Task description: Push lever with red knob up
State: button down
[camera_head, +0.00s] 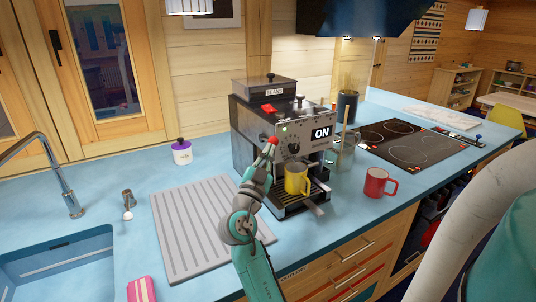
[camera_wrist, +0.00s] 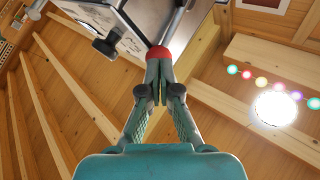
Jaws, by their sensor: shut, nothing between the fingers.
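The coffee machine (camera_head: 243,140) stands on the blue counter, with an "ON" display on its front. The red knob (camera_head: 273,139) of its lever is at the machine's front left. In the wrist view the red knob (camera_wrist: 159,53) sits right at my fingertips, with the grey lever bar (camera_wrist: 174,25) running up from it. My gripper (camera_head: 268,157) is shut, its tips just below the knob; it also shows shut in the wrist view (camera_wrist: 158,66). The tips look to be against the knob or very close; contact is hard to tell.
A yellow mug (camera_head: 297,179) stands on the machine's drip tray, right of my gripper. A red mug (camera_head: 378,183) stands on the counter to the right. A grey ribbed drainboard (camera_head: 185,232) lies left of my arm. A dark knob (camera_wrist: 105,48) juts from the machine.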

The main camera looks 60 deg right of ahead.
jog(key=shift+r+n+t+y, duration=0.3)
jog(key=shift+r+n+y, duration=0.2)
jog(key=shift+r+n, duration=0.1)
jog(key=shift+w+d+r+n+y, duration=0.1)
jog(key=shift+w+r+n+y, duration=0.05)
jog(key=shift+r+n+y, duration=0.65)
jog(key=shift+w+d+r, duration=0.15)
jog(key=shift+w+r, duration=0.05)
jog(key=shift+r, duration=0.3)
jog(key=shift+w+d+r, duration=0.1)
jog(key=shift+w+r, duration=0.1)
jog(key=shift+r, duration=0.3)
